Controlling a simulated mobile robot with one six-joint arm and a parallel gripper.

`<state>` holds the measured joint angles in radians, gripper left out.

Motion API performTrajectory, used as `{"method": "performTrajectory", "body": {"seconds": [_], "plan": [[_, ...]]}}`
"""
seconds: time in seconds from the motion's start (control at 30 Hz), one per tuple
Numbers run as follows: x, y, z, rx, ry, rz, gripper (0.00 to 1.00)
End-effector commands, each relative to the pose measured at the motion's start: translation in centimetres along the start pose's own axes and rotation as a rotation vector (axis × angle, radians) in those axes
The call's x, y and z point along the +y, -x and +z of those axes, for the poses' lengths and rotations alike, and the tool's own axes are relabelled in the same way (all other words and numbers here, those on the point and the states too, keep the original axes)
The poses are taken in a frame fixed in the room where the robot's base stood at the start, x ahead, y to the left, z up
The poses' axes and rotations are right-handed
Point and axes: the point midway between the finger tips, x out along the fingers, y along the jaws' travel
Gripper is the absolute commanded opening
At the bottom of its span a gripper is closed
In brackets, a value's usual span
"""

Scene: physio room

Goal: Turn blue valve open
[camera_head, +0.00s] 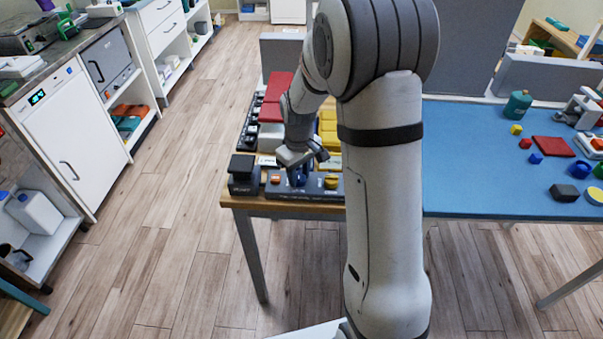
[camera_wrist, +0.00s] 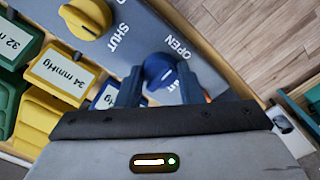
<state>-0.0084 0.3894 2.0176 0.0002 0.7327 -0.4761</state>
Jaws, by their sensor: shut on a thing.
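The blue valve (camera_wrist: 158,68) is a round knob on a grey panel (camera_wrist: 128,45). The word OPEN is printed beyond it, and part of another word shows beside it, partly hidden. My gripper (camera_wrist: 160,82) is shut on the blue valve, with one dark finger on each side of the knob. In the head view the blue valve (camera_head: 297,180) is at the front of the wooden table, partly hidden under my gripper (camera_head: 298,170), which reaches down from above. I cannot read the knob's exact angle.
A yellow valve (camera_wrist: 86,17) sits on the same panel, with SHUT printed near it. An orange knob (camera_head: 275,179) and a black box (camera_head: 243,174) are to the left. Yellow and green bins with mmHg labels lie behind. A blue table (camera_head: 470,180) with small blocks stands right.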

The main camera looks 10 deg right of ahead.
Motion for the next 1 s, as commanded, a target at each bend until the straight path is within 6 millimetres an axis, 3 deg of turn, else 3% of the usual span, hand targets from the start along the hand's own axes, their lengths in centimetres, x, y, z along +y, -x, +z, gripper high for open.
{"method": "performTrajectory", "body": {"seconds": [0.37, 0.4, 0.63, 1.0], "plan": [[-0.2, -0.3, 0.4, -0.014, 0.003, -0.008, 0.11], [-0.2, -0.3, 0.4, -0.014, 0.003, -0.007, 0.35], [-0.1, -0.2, 0.3, -0.008, 0.002, -0.004, 0.54], [0.0, 0.9, 0.1, -0.001, 0.002, 0.000, 0.55]]}}
